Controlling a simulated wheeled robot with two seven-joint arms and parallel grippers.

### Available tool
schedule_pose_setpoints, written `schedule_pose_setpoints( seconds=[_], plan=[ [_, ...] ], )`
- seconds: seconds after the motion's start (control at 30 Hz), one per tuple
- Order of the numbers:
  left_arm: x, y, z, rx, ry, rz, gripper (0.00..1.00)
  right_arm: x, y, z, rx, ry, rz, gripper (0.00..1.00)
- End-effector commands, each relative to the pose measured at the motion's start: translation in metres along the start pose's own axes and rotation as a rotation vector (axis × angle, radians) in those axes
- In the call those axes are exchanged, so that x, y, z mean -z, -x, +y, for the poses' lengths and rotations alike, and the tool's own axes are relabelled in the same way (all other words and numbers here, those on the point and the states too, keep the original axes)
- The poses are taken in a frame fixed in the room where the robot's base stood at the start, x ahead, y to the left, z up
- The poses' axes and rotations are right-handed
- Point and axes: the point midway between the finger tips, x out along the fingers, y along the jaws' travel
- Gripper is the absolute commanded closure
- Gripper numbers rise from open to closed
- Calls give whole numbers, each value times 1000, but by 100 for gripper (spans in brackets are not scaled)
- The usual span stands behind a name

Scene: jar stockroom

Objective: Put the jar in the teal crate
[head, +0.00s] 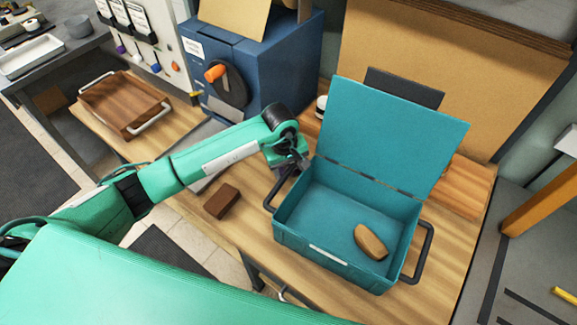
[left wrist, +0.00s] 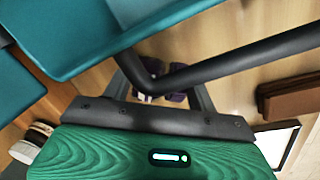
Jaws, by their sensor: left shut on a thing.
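The teal crate (head: 300,245) stands on the wooden table with its lid (head: 385,135) raised at the back. My left gripper (head: 302,163) is at the crate's left side, by its dark left handle (head: 281,190). In the left wrist view my left gripper (left wrist: 164,86) appears shut on the dark handle (left wrist: 240,58) near its bend; the exact contact is partly hidden. A small white jar (head: 321,106) with a dark band stands behind the lid's left edge, partly hidden. White jar-like shapes (left wrist: 27,150) show at the lower left of the wrist view. My right gripper is out of view.
A tan wooden piece (head: 370,242) lies inside the crate. A brown block (head: 221,202) lies left of the crate. A blue cabinet (head: 285,65) stands behind my left arm. A wooden tray (head: 122,101) sits at the left. A cardboard panel (head: 430,70) stands behind.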

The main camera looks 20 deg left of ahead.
Motion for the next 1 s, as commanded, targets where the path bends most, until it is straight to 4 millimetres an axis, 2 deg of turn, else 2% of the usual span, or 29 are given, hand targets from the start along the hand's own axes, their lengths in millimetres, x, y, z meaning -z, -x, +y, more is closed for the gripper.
schedule_pose_setpoints(
  seconds=[0.03,0.1,0.53,0.57,0.67,1.0],
  plan=[
    [0,-3,-2,3,4,-2,71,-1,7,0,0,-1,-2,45],
    [1,-8,-3,3,2,-2,71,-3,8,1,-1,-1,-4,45],
    [2,-16,-4,1,0,1,71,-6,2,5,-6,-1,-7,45],
    [1,-15,-4,2,1,1,38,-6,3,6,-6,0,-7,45],
    [1,-14,-4,2,1,1,20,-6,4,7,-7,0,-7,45],
    [1,-12,-4,2,1,1,20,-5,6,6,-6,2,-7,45]
  ],
)
